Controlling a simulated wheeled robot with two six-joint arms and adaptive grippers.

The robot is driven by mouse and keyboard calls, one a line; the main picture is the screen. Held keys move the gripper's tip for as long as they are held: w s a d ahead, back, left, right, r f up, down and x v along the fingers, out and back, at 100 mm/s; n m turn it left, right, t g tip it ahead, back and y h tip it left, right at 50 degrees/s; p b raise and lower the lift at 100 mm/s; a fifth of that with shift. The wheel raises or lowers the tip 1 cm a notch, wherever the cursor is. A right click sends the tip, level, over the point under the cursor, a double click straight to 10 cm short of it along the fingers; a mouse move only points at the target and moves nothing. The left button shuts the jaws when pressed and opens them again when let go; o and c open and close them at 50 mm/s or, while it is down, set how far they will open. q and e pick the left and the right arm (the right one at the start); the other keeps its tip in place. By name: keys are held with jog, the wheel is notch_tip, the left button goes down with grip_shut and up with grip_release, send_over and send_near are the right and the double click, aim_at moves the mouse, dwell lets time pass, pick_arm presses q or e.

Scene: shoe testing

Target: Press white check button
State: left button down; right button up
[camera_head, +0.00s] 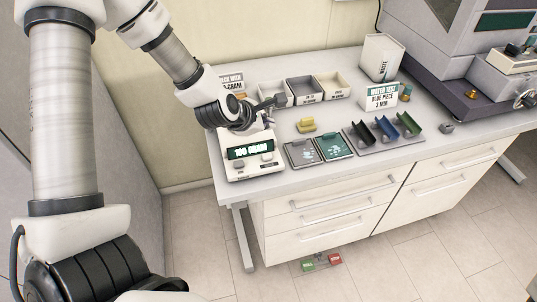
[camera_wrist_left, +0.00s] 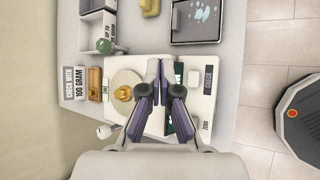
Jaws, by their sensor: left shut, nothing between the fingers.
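The white scale (camera_head: 254,168) stands at the table's left end, with a lit green display (camera_head: 250,149) reading what looks like "100 GRAM". In the left wrist view, the white check button (camera_wrist_left: 193,78) sits beside the "CHECK" label on the scale's (camera_wrist_left: 206,96) front panel. A brass weight (camera_wrist_left: 123,93) rests on the round weighing plate. My left gripper (camera_wrist_left: 158,64) is shut and empty above the scale, its fingertips left of the check button in that view and apart from it. In the head view the left gripper (camera_head: 270,102) hangs over the scale's back part. My right gripper is not seen.
Grey and cream bins (camera_head: 305,90) stand behind the scale. Two sample trays (camera_head: 334,147), a yellow block (camera_head: 306,125) and a rack of coloured holders (camera_head: 385,132) lie to the right. A "CHECK WITH 100 GRAM" sign (camera_wrist_left: 74,84) stands beside the scale. A large machine occupies the far right.

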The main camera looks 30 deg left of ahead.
aim_at(266, 157)
pick_arm(q)
jog(key=shift+a, duration=0.1)
notch_tip(266, 157, down, 8)
jog(key=b, duration=0.7)
jog(key=shift+s+f, duration=0.1)
jog(key=shift+f, duration=0.4)
dwell(0.7)
jog(key=shift+f+b, duration=0.35)
jog(key=shift+b, duration=0.4)
